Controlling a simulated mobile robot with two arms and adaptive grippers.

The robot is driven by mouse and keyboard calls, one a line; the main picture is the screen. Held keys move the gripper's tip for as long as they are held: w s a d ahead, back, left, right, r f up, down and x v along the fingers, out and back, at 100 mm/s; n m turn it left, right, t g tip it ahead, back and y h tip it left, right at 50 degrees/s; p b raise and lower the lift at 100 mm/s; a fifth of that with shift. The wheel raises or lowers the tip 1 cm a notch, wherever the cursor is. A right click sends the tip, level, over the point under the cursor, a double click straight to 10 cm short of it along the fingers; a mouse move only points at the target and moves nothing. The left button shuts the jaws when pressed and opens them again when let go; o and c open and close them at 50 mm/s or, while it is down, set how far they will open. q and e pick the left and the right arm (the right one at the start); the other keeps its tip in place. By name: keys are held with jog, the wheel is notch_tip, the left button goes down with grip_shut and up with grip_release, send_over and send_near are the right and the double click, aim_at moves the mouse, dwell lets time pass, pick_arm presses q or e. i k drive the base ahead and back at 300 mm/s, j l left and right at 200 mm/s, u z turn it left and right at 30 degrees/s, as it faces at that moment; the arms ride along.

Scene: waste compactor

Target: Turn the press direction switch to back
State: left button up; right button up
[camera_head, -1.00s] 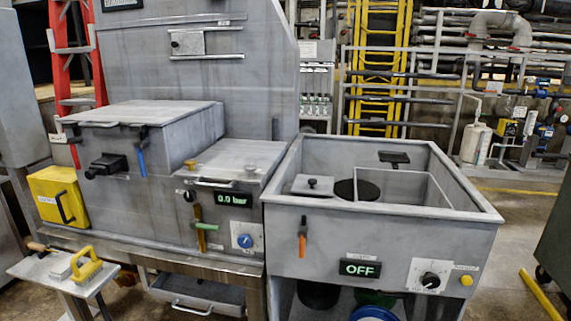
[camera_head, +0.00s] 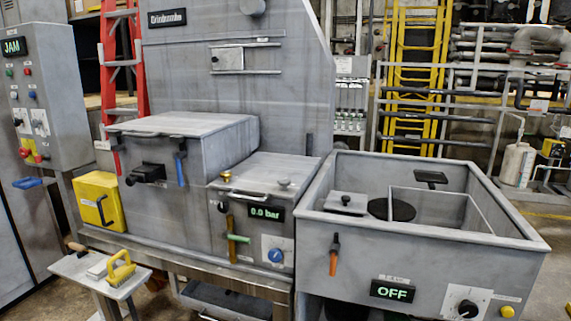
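A grey control cabinet (camera_head: 42,95) stands at the far left, with a green-lit display reading JAM (camera_head: 12,46). Below the display are several small coloured buttons. Lower down are a dark knob (camera_head: 17,122) and a switch on a pale plate (camera_head: 40,122). Their labels are too small to read, so I cannot tell which is the press direction switch or how it is set. A red and yellow button (camera_head: 27,153) sits beneath them. Neither of my grippers is in view.
The grey compactor (camera_head: 185,150) fills the middle, with a 0.0 bar display (camera_head: 266,212). A sink-like tub (camera_head: 410,258) with an OFF display (camera_head: 392,291) is at right. A small side table (camera_head: 72,268) with a yellow-handled tool (camera_head: 121,268) stands at front left.

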aim_at(17, 123)
jog(key=u, duration=1.45)
jog(key=i+j+u, duration=0.6)
jog(key=i+u, duration=0.25)
jog(key=i, duration=0.25)
jog(key=i+j, duration=0.2)
jog(key=i, duration=0.45)
jog(key=i+j, duration=0.2)
jog(key=i, duration=0.4)
jog(key=i+j+u, duration=0.1)
jog(key=i, duration=0.55)
jog(key=j, duration=0.1)
